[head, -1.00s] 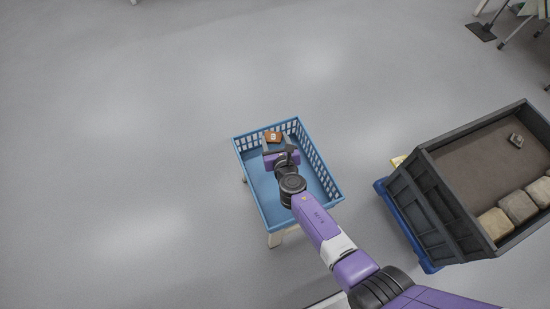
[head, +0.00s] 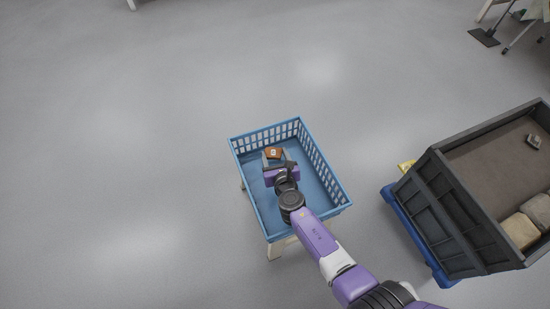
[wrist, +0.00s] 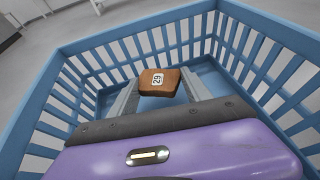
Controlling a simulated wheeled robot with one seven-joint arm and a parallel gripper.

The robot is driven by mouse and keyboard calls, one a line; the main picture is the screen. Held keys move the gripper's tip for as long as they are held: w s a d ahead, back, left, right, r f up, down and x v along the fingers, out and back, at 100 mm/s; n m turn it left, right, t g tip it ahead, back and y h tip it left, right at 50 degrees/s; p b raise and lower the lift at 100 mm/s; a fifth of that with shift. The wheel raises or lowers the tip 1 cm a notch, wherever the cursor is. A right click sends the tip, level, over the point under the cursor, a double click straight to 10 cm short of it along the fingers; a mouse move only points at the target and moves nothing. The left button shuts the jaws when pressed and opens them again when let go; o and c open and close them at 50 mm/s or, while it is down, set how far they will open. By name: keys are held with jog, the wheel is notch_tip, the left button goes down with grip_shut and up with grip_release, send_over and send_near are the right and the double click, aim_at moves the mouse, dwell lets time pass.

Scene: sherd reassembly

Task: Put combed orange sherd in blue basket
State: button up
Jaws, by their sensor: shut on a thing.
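The orange-brown sherd (head: 274,153) is at my gripper's fingertips inside the blue basket (head: 255,199), toward its far end. In the wrist view the sherd (wrist: 159,82) shows a white label reading 29; combing on its surface is too small to make out. My gripper (head: 275,158) is shut on the sherd and reaches down between the basket walls. In the wrist view the basket's slatted walls (wrist: 98,46) surround my gripper (wrist: 158,92). Whether the sherd touches the basket floor, I cannot tell.
A dark grey crate (head: 446,215) with pale blocks (head: 521,231) and a small grey piece (head: 534,141) stands at the right on a blue base (head: 414,236). The basket rests on a stand with pale legs (head: 276,249). The floor to the left is clear.

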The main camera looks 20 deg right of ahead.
jog(key=shift+f+b, duration=0.4)
jog(key=shift+b, duration=0.05)
jog(key=shift+f, duration=0.15)
jog(key=o, duration=1.4)
jog(key=shift+f, duration=0.1)
jog(key=shift+c, duration=0.2)
jog(key=shift+s, duration=0.1)
jog(key=shift+r+p, duration=0.4)
jog(key=shift+r, duration=0.05)
jog(key=p+v, duration=0.6)
jog(key=v, duration=0.6)
jog(key=shift+r, duration=0.35)
